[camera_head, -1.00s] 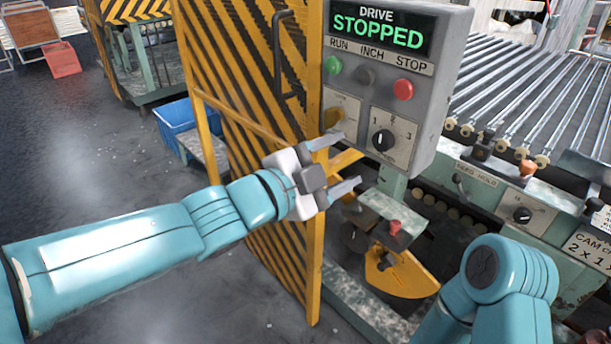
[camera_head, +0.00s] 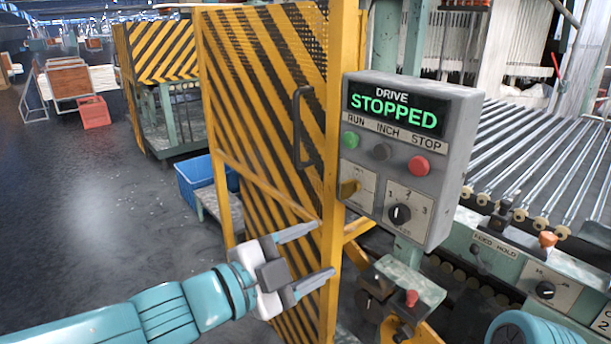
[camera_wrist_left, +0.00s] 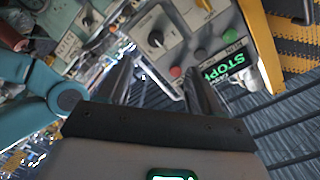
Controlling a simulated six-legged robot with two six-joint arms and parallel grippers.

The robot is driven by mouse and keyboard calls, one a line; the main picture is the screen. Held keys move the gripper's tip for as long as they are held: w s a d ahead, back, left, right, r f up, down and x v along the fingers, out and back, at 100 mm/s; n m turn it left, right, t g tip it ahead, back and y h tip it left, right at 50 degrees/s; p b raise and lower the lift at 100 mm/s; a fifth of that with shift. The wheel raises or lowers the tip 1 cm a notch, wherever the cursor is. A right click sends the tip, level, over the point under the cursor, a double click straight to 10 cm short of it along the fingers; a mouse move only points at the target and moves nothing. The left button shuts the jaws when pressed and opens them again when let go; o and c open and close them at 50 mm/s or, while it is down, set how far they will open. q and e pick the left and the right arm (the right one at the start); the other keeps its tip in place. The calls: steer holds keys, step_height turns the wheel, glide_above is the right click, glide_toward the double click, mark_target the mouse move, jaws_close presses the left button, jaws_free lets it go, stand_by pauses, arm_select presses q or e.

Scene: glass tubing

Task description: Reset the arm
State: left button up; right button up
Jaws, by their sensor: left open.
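My left gripper (camera_head: 306,259) is open and empty in the head view, in front of the striped yellow guard door's post and below and left of the grey control box (camera_head: 462,99). Its two fingers point right and are apart. In the left wrist view the fingers (camera_wrist_left: 160,88) are spread, with the control box (camera_wrist_left: 191,17) beyond them. The box's display reads "DRIVE STOPPED". My right arm (camera_head: 527,332) shows only as a teal link at the bottom right; its gripper is out of view.
The yellow-black guard door (camera_head: 262,100) with a dark handle stands close behind my left gripper. A blue bin (camera_head: 190,183) sits left of it. Rows of glass tubes (camera_head: 530,150) lie at the right. A red-knobbed fixture (camera_head: 411,299) is below the box. Open floor (camera_head: 90,210) lies left.

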arm_select(q)
steer(key=w+a+f+n+g+y+p, duration=0.1)
steer(key=a+f+n+y+p, duration=0.3)
steer(key=f, duration=0.8)
steer(key=w+a+f+n+g+y+p, duration=0.15)
steer(key=a+f+n, duration=0.3)
steer(key=f, duration=0.65)
steer(key=s+a+f+n+g+y+p, duration=0.1)
steer(key=s+a+f+n+g+y, duration=0.1)
steer(key=s+f+n, duration=0.5)
steer(key=s+a+f+n+g+y+p, duration=0.2)
steer(key=s+f+n+g, duration=0.3)
steer(key=s+f, duration=0.5)
steer(key=s+a+n, duration=0.1)
steer(key=s+n, duration=0.1)
steer(key=s, duration=0.2)
steer(key=shift+s+f, duration=0.15)
steer(key=shift+f, duration=0.2)
steer(key=shift+g, duration=0.25)
